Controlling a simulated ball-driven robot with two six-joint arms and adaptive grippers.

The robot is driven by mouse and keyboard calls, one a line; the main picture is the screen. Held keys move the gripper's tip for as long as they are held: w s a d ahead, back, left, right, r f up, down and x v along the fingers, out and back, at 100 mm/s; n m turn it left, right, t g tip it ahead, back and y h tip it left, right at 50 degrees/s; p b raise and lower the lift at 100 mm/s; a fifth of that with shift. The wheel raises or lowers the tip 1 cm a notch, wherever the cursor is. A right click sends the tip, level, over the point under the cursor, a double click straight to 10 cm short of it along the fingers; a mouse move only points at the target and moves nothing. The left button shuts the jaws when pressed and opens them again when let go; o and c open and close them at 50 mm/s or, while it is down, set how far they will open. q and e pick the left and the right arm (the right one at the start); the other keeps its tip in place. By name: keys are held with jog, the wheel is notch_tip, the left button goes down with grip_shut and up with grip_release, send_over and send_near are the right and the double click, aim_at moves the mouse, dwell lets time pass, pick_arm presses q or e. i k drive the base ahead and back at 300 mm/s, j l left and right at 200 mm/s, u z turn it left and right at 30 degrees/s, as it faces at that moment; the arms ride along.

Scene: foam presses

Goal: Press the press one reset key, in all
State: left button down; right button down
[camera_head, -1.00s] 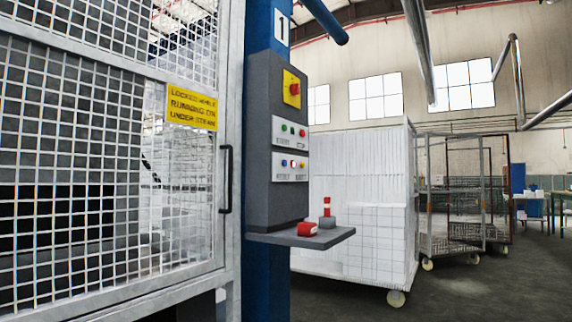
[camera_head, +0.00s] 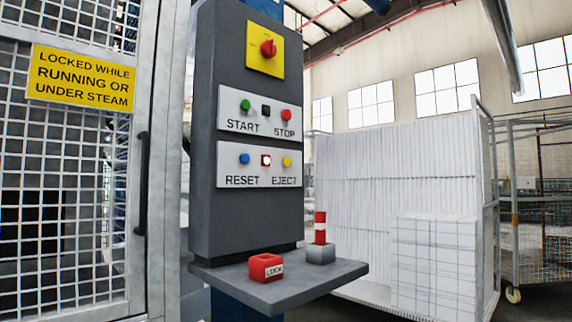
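The blue reset key (camera_head: 244,158) is on the lower white label plate of the grey control panel (camera_head: 205,200), above the word RESET. To its right on the same plate are a red-rimmed lamp (camera_head: 266,160) with a bright centre and a yellow eject button (camera_head: 287,162). The upper plate holds a green start button (camera_head: 245,105), a dark square (camera_head: 266,110) and a red stop button (camera_head: 286,115). Neither of my grippers is in view.
A shelf (camera_head: 330,274) juts out below the panel, bearing a red lock block (camera_head: 266,267) and a grey block with a red-and-white post (camera_head: 320,228). A mesh gate (camera_head: 60,200) with a black handle (camera_head: 143,183) stands left. A white-loaded cart (camera_head: 355,165) stands behind right.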

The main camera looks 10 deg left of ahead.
aim_at(244, 158)
jog(key=i+l, duration=0.45)
jog(key=i+l+u, duration=0.15)
jog(key=i+l, duration=0.25)
jog(key=l, duration=0.25)
